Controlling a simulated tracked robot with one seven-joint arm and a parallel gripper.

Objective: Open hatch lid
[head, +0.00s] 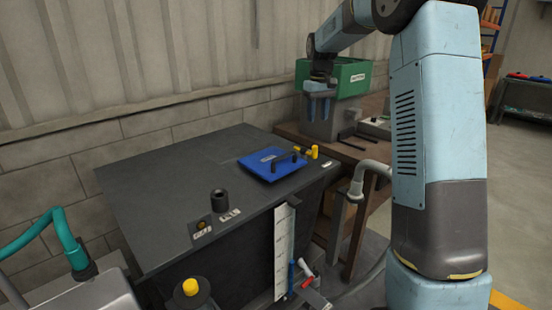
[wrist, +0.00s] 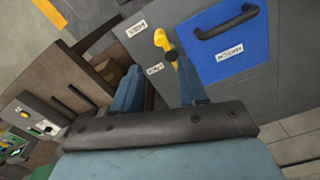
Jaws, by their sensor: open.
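The blue hatch lid (head: 257,168) lies flat on the top of the dark tank (head: 150,200), near its right end. It carries a black bar handle and a small label; in the wrist view the lid (wrist: 250,60) is at the upper right, with its handle (wrist: 226,22) above the label. A yellow latch (head: 312,151) sits beside the lid's right edge; the wrist view shows this latch (wrist: 161,39) between two white labels. My gripper (head: 318,107) is open and empty, fingers downward, above and beyond the latch. In the wrist view my gripper (wrist: 156,66) has its right fingertip overlapping the latch's dark pivot.
A green bin (head: 348,78) on a grey block stands on the brown bench (head: 335,148) right of the tank. A black knob (head: 219,200) and a yellow-topped post (head: 190,287) are at the tank's front. A grey pipe (head: 365,178) bends up beside the bench.

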